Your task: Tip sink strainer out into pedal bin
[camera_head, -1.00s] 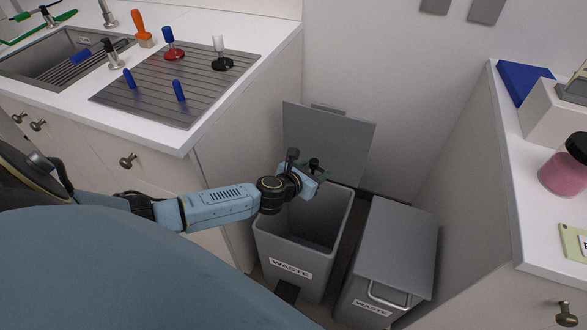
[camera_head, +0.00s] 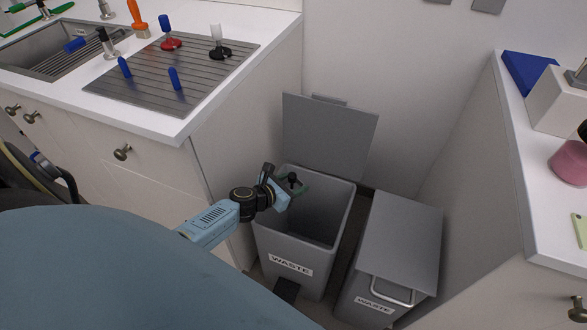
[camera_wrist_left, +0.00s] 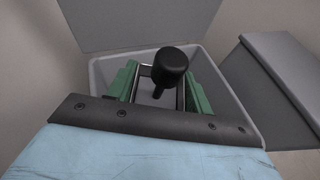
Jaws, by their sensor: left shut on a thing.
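The pedal bin (camera_head: 300,248) is grey, with a WASTE label and its lid (camera_head: 329,137) standing up. The bin is open, and the visible part of its inside looks empty. My left gripper (camera_head: 293,188), with green fingers, is over the left back part of the bin's mouth. It is shut on the sink strainer (camera_head: 292,177), of which a black knob on a stem shows. In the left wrist view the strainer's knob (camera_wrist_left: 171,66) stands between the green fingers, in front of the bin's mouth. The strainer's lower part is mostly hidden. My right gripper is not in view.
A second grey bin (camera_head: 402,235) with a closed lid stands just right of the open one. The sink counter (camera_head: 150,125) with a draining board is at left, and another white counter (camera_head: 540,200) is at right. A wall is close behind the bins.

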